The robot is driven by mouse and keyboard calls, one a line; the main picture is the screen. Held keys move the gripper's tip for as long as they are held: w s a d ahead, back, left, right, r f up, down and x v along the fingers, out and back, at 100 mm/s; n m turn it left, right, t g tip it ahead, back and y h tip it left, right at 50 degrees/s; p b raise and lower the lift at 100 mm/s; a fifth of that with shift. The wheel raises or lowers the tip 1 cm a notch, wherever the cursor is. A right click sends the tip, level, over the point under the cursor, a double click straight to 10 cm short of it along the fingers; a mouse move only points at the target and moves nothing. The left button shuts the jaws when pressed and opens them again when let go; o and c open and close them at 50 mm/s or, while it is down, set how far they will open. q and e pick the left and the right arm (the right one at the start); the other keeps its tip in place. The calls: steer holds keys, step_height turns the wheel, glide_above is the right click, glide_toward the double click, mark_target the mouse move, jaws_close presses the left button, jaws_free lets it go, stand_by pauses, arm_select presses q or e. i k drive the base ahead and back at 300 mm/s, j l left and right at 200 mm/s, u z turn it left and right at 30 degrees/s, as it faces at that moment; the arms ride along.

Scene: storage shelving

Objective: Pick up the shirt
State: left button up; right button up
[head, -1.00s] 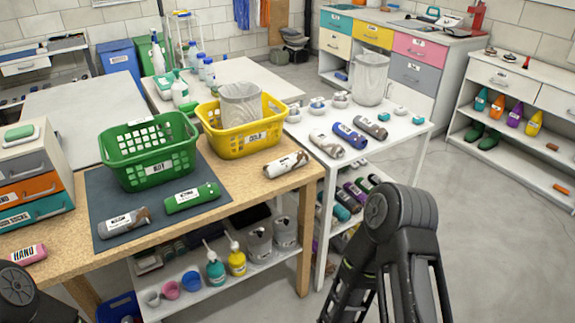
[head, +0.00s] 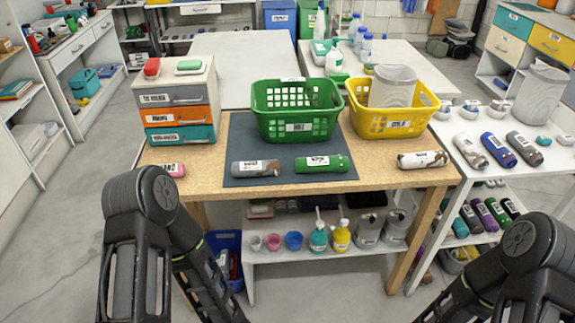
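Several rolled, labelled bundles lie about; I cannot tell for certain which is the shirt. A grey-and-brown roll (head: 256,168) and a green roll (head: 322,163) lie side by side on the dark mat (head: 237,140) on the wooden table. A white-and-brown roll (head: 422,160) lies at the table's right end, and a pink roll (head: 169,169) at its left. The green basket (head: 297,127) and yellow basket (head: 395,124) stand behind the rolls. My arms show at the lower left and lower right; both grippers are outside the view.
A drawer unit (head: 180,105) stands on the table's left end. A white table (head: 505,172) on the right carries more rolls. Bottles and cups stand on the lower shelf (head: 300,251). A blue bin (head: 226,250) stands under the table. Floor at left is open.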

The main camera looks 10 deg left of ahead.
mark_target(436, 158)
steer(key=i+l, duration=0.1)
steer(key=i, duration=0.7)
steer(key=z, duration=1.85)
